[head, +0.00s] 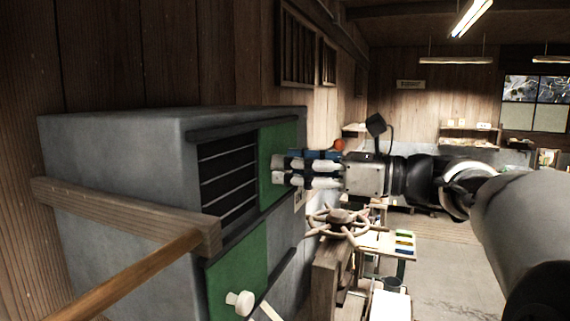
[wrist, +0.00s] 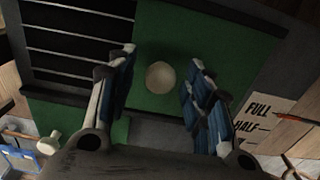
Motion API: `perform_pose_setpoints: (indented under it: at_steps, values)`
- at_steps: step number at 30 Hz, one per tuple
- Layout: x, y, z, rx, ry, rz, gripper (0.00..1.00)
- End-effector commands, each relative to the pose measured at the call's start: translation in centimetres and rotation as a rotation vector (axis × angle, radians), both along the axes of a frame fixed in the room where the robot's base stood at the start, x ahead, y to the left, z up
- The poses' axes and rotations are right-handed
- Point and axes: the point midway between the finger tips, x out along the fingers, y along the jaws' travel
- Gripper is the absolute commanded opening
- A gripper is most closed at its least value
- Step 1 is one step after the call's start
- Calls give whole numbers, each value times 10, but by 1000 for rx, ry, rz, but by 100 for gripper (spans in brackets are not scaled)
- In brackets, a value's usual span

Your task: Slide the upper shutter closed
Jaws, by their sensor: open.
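The upper shutter (head: 281,148) is a green panel on the front of a grey box, at the right of a dark slatted opening (head: 228,178). The slats are uncovered. In the wrist view the green shutter (wrist: 205,45) carries a round pale knob (wrist: 160,76). My gripper (head: 275,170) is at the shutter's face, its fingers pointing left. In the wrist view my gripper (wrist: 160,75) is open, with one finger on each side of the knob and a gap on both sides.
A lower green shutter (head: 238,270) with a pale knob (head: 240,301) sits below. A wooden rail (head: 120,215) crosses the box's front left. A sign reading FULL and HALF (wrist: 258,117) is right of the shutter.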

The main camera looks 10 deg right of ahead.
Motion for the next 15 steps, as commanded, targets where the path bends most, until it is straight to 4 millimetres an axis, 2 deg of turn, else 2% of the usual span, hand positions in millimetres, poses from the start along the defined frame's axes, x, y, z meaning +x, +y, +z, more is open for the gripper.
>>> perform_pose_setpoints:
  at_steps: [9, 15]
  values:
    - [2, 2, 0, 0, 0, -1, 47]
    - [2, 2, 0, -1, 1, -1, 33]
